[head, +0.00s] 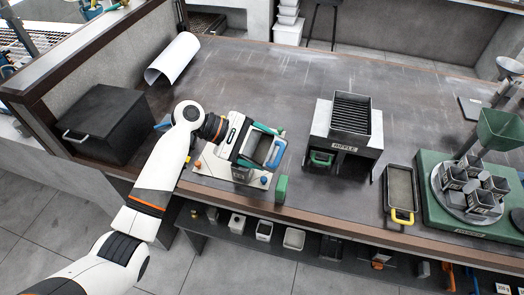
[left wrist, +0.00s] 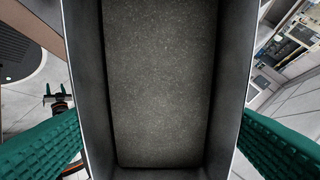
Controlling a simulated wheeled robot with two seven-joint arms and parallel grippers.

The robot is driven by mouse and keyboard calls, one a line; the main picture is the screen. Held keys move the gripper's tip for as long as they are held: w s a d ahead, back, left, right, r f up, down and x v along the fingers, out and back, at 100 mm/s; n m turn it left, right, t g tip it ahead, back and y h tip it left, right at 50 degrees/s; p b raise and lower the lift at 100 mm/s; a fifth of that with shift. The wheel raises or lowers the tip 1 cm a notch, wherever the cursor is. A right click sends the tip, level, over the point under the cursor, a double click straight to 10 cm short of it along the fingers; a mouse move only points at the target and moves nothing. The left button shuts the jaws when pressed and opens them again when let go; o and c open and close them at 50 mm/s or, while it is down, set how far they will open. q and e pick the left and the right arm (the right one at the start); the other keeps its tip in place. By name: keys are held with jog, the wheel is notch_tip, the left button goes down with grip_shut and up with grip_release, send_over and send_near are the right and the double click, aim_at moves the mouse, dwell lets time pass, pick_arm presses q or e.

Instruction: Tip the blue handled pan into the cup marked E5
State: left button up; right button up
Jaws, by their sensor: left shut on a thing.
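The blue handled pan shows in the head view, left of centre, with its blue handle (head: 277,154) toward the right. My left gripper (head: 257,146) is shut on it, with teal fingers on two opposite sides. In the left wrist view the pan (left wrist: 160,85) fills the middle, and speckled grey material covers its floor. The pan looks level. Several dark cups with white labels (head: 481,201) stand on a round grey carousel at the right. Their markings are too small to read, so I cannot tell which is E5. My right gripper is not in view.
A white plate (head: 205,167) with coloured knobs lies under the pan. A riffle stand (head: 345,140) and a yellow handled pan (head: 401,185) lie between it and the carousel base (head: 432,205). A green funnel (head: 500,130) overhangs the carousel.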

pick_arm(q)
jog(key=shift+a+h+b, duration=0.8)
jog(key=shift+h+b, duration=0.4)
jog(key=shift+b, duration=1.3)
jog(key=shift+w+a+r+h, duration=0.1)
jog(key=shift+a+r+h, duration=0.1)
jog(key=shift+h, duration=0.1)
jog(key=a+h, duration=0.2)
jog(key=shift+r+h+b, duration=0.2)
jog(key=shift+h+b, duration=0.2)
jog(key=shift+a, duration=0.1)
jog(key=shift+r, duration=0.2)
notch_tip(320, 180, up, 3)
jog(key=p, duration=0.3)
jog(key=shift+r+p, duration=0.1)
jog(key=shift+p, duration=0.2)
